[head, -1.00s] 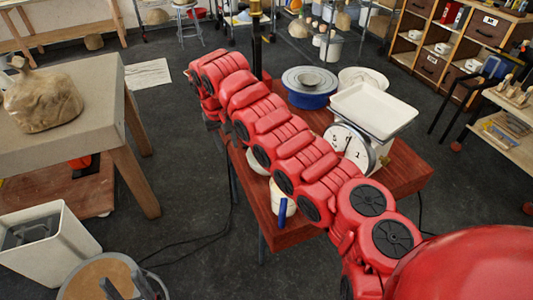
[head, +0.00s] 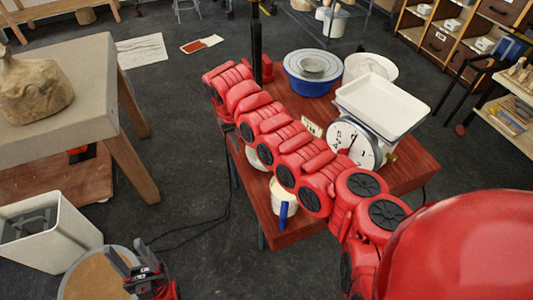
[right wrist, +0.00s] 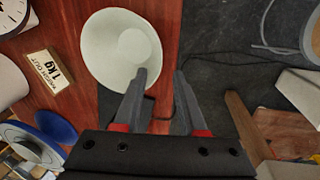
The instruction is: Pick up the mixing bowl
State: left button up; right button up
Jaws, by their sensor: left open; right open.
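A round pale bowl (right wrist: 102,62), which I take for the mixing bowl, sits on the red wooden table near its edge in the right wrist view. In the head view only a sliver of it (head: 253,159) shows beneath my right arm. My right gripper (right wrist: 161,82) is open and empty. In the right wrist view its left fingertip overlaps the bowl's lower right rim; contact cannot be told. My left gripper (head: 131,262) is open and empty at the bottom left, over a round-topped stool.
The red table (head: 412,167) also holds a dial scale (head: 354,144) with a white tray, a mug (head: 284,196) with a blue handle, a blue tub (head: 309,86) with a grey bowl, and another white bowl (head: 388,66).

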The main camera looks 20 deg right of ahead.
jog(key=f+p, duration=0.1)
jog(key=f, duration=0.2)
jog(key=d+f+p, duration=0.1)
jog(key=f, duration=0.2)
jog(key=shift+d+f, duration=0.15)
jog(key=shift+f, duration=0.1)
jog(key=shift+w+d+f, duration=0.1)
jog(key=shift+d+f, duration=0.05)
jog(key=shift+f, duration=0.4)
grip_shut()
dwell(0.8)
